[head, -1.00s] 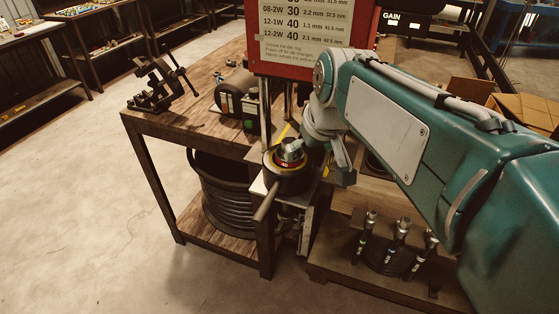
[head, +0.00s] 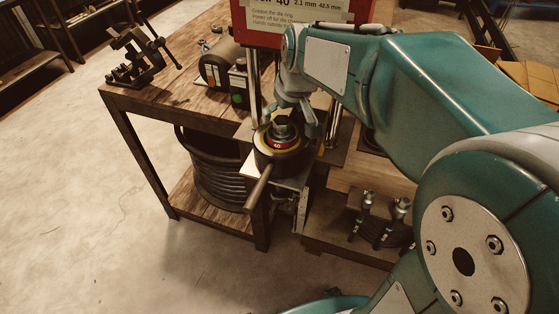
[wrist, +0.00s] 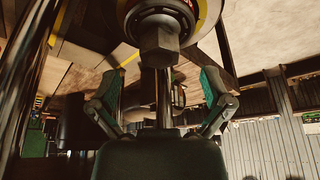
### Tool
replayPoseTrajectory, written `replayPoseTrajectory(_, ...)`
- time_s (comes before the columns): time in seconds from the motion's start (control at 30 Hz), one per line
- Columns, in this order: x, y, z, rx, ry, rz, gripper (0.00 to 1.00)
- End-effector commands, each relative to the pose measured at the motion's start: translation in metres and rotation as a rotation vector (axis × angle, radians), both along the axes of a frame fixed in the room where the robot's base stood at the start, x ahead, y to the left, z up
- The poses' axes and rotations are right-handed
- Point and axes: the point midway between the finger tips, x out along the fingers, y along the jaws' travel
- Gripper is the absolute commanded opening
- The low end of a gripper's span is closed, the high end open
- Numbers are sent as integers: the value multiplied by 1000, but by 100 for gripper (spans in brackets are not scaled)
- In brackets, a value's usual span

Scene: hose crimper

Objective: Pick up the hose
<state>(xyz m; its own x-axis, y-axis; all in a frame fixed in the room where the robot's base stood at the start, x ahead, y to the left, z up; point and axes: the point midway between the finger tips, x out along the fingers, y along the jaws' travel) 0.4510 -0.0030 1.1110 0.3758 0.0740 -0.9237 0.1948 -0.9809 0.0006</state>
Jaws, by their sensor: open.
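The hose's metal end with a hex nut (wrist: 160,45) stands in the round crimper head (head: 277,150), which has a red and yellow ring marked 40. The dark fitting top (head: 283,128) also shows in the head view. My gripper (wrist: 162,76) is open, with one finger on each side of the narrow stem beyond the nut. I see no finger clearly touching it. In the head view my gripper (head: 296,110) is just above the crimper head, partly hidden by my wrist. The hose body inside the crimper is hidden.
A red sign panel (head: 300,22) stands just behind my arm. A handle (head: 258,188) sticks out from the crimper. The wooden bench (head: 190,95) holds a vise (head: 137,58) and a motor. A black hose coil (head: 215,170) and fitted hoses (head: 367,205) are below. The floor at left is clear.

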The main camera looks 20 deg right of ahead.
Motion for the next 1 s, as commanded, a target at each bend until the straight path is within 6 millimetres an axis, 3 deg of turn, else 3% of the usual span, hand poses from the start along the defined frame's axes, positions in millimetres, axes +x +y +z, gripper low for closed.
replayPoseTrajectory(0.2,8,2,-33,1,4,1,99)
replayPoseTrajectory(0.5,10,2,-38,0,1,0,99)
replayPoseTrajectory(0.57,10,2,-38,0,1,0,77)
replayPoseTrajectory(0.73,10,2,-39,1,2,0,1)
replayPoseTrajectory(1.0,9,2,-41,1,7,0,0)
